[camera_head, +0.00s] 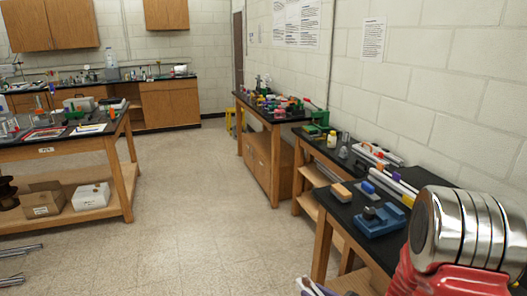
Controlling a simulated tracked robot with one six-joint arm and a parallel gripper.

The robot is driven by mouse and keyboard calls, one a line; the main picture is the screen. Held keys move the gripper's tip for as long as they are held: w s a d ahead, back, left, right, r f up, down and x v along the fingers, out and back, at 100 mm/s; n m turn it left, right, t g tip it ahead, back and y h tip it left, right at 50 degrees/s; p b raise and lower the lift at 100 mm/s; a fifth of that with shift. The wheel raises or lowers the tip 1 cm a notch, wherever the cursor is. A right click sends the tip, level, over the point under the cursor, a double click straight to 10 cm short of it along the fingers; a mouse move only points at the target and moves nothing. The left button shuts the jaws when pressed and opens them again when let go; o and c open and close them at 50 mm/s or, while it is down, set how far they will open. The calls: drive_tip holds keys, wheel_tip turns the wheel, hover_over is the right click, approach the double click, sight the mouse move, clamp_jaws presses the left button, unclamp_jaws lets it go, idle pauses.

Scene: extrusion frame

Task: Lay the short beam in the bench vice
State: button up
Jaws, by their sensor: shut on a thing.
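A blue block-shaped tool with a dark grey top, which looks like the bench vice (380,220), sits on the black bench top at the right. No beam shows in it. I cannot make out the short beam for certain. Light bar-like pieces (388,186) with purple and orange parts lie on the bench behind the blue tool. My red and silver arm (462,235) fills the lower right corner and hides part of the bench. My gripper's fingers do not show, so what they hold is hidden.
A tan block (341,192) and a small blue item (368,187) lie near the blue tool. A farther bench (285,118) is cluttered. A wooden table (118,128) stands at the left, with metal bars (20,250) low beside it. The floor (190,200) between is clear.

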sight(314, 288)
wheel_tip(314, 288, up, 12)
drive_tip(key=w+m+t+h, duration=0.1)
drive_tip(key=w+m+h, duration=0.1)
drive_tip(key=shift+w+r+h, duration=0.25)
drive_tip(key=shift+h, duration=0.05)
drive_tip(key=shift+s, duration=0.1)
idle(0.4)
